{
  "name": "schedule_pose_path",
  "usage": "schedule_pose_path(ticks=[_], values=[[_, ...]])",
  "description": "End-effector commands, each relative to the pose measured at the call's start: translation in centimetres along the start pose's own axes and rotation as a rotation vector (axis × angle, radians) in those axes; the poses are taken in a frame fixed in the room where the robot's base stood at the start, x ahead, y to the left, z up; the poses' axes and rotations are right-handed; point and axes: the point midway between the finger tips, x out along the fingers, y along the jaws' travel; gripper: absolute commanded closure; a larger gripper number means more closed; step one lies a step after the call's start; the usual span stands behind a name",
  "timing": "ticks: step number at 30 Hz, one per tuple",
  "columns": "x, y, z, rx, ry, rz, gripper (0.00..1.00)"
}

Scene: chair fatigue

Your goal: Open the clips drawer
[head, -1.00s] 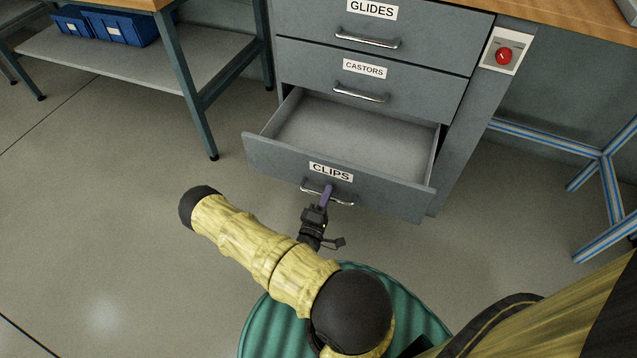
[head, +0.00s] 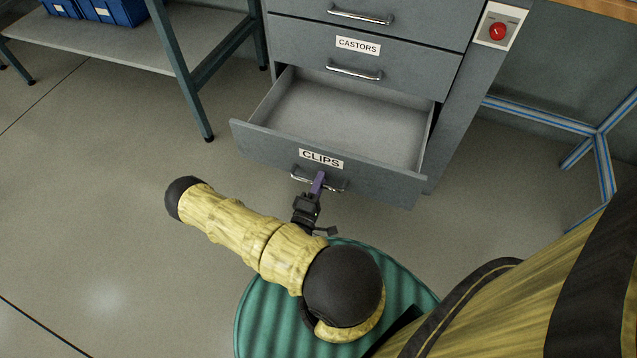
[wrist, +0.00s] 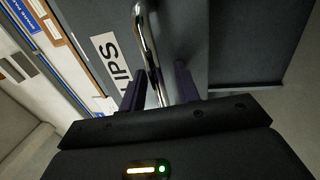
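The clips drawer (head: 270,142) is the lowest drawer of the grey cabinet and stands well out. Its inside looks empty. Its bright metal handle (head: 299,178) is on the front below the CLIPS label (head: 321,158). My gripper (head: 318,184) is at this handle. In the wrist view, the handle (wrist: 146,38) runs between the two dark purple fingers of my gripper (wrist: 160,82). The fingers are apart, with a gap visible beside the bar; contact with it is hard to make out.
The castors drawer (head: 400,72) above is shut. A red button (head: 498,31) is on the cabinet's right side. A bench with a lower shelf (head: 120,50) and blue bins (head: 120,10) stands at left. Blue frame legs (head: 604,165) stand at right. The floor left is clear.

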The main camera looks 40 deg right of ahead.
Motion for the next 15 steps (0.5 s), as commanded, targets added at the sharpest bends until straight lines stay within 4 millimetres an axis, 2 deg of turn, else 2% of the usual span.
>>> schedule_pose_path(ticks=[8,11,15], values=[[-0.6,0.1,-0.3,0.004,0.007,0.001,0.68],[-1.8,0.1,-0.3,0.004,0.008,0.0,0.68],[-4.2,0.2,-0.3,0.004,0.008,-0.001,0.68]])
